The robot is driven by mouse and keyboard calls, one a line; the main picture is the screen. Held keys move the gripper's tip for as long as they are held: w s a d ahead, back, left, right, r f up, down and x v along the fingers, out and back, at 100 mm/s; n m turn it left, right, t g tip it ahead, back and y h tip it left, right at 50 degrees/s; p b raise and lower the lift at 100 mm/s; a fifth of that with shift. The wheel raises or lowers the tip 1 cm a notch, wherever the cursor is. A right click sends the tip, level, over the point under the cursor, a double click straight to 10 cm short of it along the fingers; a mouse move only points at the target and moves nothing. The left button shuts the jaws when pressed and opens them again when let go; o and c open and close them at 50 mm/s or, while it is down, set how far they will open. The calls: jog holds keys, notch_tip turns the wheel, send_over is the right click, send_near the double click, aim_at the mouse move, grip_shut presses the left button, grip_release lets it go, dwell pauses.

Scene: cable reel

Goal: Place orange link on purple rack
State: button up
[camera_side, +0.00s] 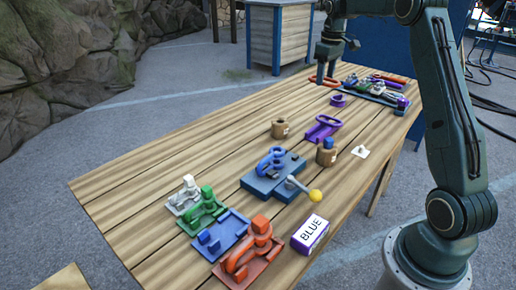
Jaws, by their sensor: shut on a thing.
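My gripper (324,76) is at the far end of the wooden table, low over the tabletop. It is shut on an orange link (331,83), which shows as a flat orange piece at the fingertips. The fingers hide part of the link, and I cannot tell whether it touches the table. A purple piece that looks like the purple rack (323,128) lies on the table nearer the camera, apart from my gripper. A small purple part (338,101) sits between them.
Orange (246,262), blue (221,236), green (203,212) and white racks line the near left. A cluttered tray (372,93) lies right of my gripper.

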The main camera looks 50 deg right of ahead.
notch_tip(320, 180, down, 14)
dwell(0.4)
jog(key=shift+f, duration=2.15)
jog(key=shift+f, duration=0.15)
jog(key=o, duration=1.3)
jog(key=r, duration=1.2)
jog(key=shift+s+r, duration=0.15)
jog(key=shift+s, duration=0.15)
